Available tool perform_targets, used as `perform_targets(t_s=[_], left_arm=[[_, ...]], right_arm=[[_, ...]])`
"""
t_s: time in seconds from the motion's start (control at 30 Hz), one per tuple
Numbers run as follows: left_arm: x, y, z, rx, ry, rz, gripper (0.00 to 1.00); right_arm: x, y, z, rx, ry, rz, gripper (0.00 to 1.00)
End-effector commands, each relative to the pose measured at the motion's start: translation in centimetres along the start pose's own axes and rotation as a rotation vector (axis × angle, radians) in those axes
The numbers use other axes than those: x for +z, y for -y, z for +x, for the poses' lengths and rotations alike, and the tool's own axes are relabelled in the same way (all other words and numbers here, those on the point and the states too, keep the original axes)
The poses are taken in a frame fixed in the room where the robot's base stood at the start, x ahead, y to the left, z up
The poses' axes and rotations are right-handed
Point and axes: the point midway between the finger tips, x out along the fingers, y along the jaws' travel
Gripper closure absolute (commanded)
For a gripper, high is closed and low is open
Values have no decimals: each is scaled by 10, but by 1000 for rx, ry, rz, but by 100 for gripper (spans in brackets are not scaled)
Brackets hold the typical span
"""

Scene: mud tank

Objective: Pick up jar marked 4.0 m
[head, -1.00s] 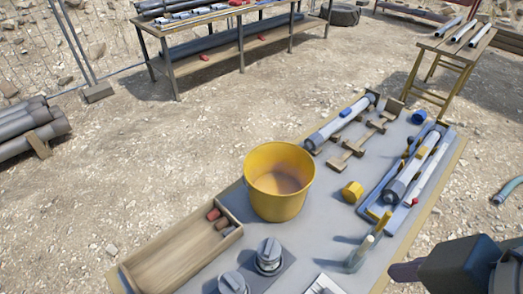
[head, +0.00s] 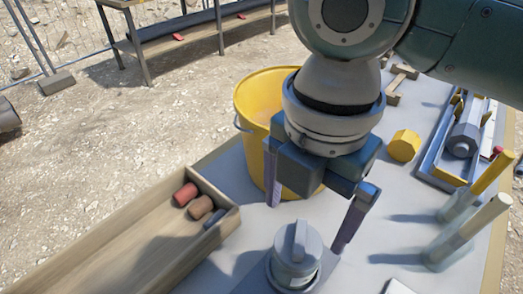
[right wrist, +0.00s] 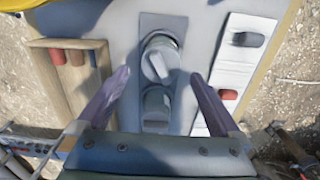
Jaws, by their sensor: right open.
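A grey lidded jar (head: 294,262) with a raised bar on its lid stands upright on a dark mat (right wrist: 176,24). It also shows in the right wrist view (right wrist: 158,62). A second similar jar (right wrist: 156,106) stands nearer to me on the same mat. No marking on either jar is readable, so I cannot tell which is 4.0 m. My right gripper (head: 307,222) is open and empty, pointing down above the jars. In the right wrist view its fingers (right wrist: 159,76) lie left and right of the jars, apart from them. My left gripper is not in view.
A yellow bucket (head: 258,105) stands close behind the right gripper. A wooden tray (head: 110,238) with several reddish-brown cylinders lies left. A white board (right wrist: 238,62) with a dark and a red piece lies right of the jars. Upright pale-handled tools (head: 485,222) stand further right.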

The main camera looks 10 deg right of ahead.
Motion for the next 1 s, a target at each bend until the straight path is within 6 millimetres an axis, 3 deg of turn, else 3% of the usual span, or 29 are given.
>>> perform_targets(t_s=[0.1,0.37,0.6,0.93,1.0], left_arm=[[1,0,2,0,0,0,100],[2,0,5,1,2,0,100],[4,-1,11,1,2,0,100],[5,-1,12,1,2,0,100],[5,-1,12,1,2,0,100]], right_arm=[[-1,2,20,-5,-1,-1,0],[-2,1,46,-3,-1,1,0],[-4,1,84,-2,-2,1,0],[-4,1,92,2,0,0,0],[-4,1,92,2,0,1,8]])
